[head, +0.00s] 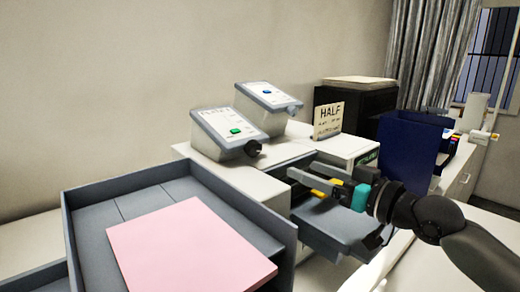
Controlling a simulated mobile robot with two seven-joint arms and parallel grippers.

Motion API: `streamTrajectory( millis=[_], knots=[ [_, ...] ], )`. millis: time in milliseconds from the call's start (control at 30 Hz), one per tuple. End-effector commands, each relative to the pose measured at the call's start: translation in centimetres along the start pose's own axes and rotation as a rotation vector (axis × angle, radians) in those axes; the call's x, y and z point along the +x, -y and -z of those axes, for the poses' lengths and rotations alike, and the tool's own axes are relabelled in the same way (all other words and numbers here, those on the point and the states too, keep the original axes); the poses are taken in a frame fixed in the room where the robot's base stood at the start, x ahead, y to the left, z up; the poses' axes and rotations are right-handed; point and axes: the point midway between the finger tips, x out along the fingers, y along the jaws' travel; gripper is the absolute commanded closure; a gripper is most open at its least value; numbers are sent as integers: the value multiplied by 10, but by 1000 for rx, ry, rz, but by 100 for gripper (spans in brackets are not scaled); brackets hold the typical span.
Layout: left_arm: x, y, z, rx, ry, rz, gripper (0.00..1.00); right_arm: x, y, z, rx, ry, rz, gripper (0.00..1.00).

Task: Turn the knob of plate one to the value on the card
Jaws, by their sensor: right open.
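Two slanted control boxes stand on the white machine. The nearer control box (225,130) has a green button and a black knob (253,148) at its lower right corner. The farther control box (266,98) has a blue button and a grey knob (293,108). Their printed labels are too small to read surely, so I cannot tell which is plate one. A cream card (328,120) reads HALF, with smaller unreadable lines. My right gripper (303,183) is open and empty, to the right of and below the black knob, apart from it. My left gripper is out of view.
A grey tray (85,215) with a pink sheet (190,245) fills the front left. A dark blue bin (410,150) and a black box (370,102) stand at the right. A grey tray (345,225) lies below my right gripper.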

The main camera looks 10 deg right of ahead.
Motion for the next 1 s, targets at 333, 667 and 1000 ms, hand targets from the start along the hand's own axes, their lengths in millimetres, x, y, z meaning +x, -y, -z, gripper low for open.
streamTrajectory(
  millis=[333, 667, 1000],
  knots=[
    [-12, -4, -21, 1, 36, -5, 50, 52, 1, 2, 3, -2, 2, 20],
    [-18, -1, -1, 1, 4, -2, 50, 108, 1, 2, 2, -1, 2, 20],
    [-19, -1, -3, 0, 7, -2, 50, 140, 1, 0, 1, 1, 1, 20]
  ],
)
